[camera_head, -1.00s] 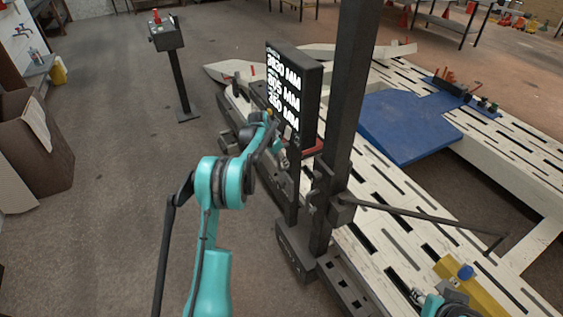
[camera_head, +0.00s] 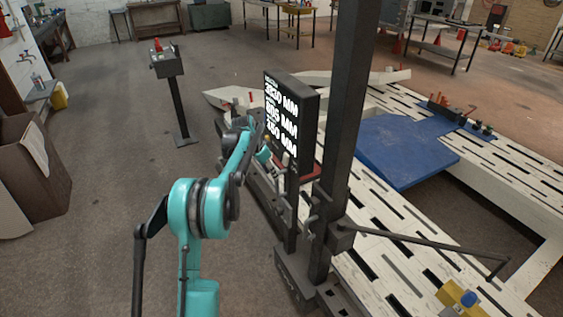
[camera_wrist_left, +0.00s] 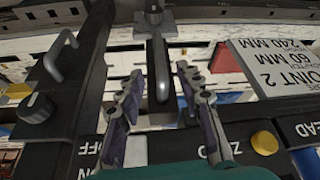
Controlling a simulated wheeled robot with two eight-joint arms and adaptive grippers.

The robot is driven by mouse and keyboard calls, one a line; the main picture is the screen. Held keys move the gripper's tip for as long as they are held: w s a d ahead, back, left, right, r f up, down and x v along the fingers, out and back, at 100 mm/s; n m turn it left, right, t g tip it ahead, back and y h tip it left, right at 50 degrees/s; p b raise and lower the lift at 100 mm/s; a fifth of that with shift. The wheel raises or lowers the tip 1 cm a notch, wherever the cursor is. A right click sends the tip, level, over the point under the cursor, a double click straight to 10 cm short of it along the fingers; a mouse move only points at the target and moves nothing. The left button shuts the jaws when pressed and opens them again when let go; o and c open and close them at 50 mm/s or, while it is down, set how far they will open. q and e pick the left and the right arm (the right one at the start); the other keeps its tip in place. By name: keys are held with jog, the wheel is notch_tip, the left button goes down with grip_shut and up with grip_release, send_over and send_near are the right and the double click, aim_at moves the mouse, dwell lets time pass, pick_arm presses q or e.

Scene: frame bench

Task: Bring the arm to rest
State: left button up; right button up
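My left arm, teal and black, reaches in from the bottom of the head view to the dark measuring post. My left gripper (camera_head: 268,153) is small there, just below the lit display (camera_head: 281,118), and partly hidden. In the left wrist view my left gripper (camera_wrist_left: 158,84) has its two purple-grey fingers spread apart. A dark lever with a rounded metal end (camera_wrist_left: 160,70) shows in the gap between them. I see no finger closed on it; whether they touch cannot be told. My right gripper is not in view.
A dark upright column (camera_head: 342,120) with a thin side arm (camera_head: 430,243) stands by the slotted white bench (camera_head: 395,260). A blue ramp plate (camera_head: 405,150) lies on the bench. A pedestal box (camera_head: 167,64) stands behind on open floor. A brown carton (camera_head: 35,170) is at left.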

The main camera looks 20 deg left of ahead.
pick_arm(q)
jog(key=s+d+r+n+t+y, duration=0.1)
jog(key=s+d+r, duration=0.5)
jog(key=s+d, duration=0.15)
jog(key=s+d+r+n, duration=0.2)
jog(key=s+d+r, duration=0.4)
jog(key=s, duration=0.2)
jog(key=s+d+f, duration=0.2)
jog(key=s, duration=0.5)
jog(key=s+d+f+n+t, duration=0.1)
jog(key=s+d+f, duration=0.1)
jog(key=s, duration=0.6)
jog(key=s+d+f+n+t+y, duration=0.1)
jog(key=s+d+f, duration=0.1)
jog(key=s, duration=0.5)
jog(key=shift+s+d+f, duration=0.35)
jog(key=shift+d+f, duration=0.05)
jog(key=shift+d, duration=0.4)
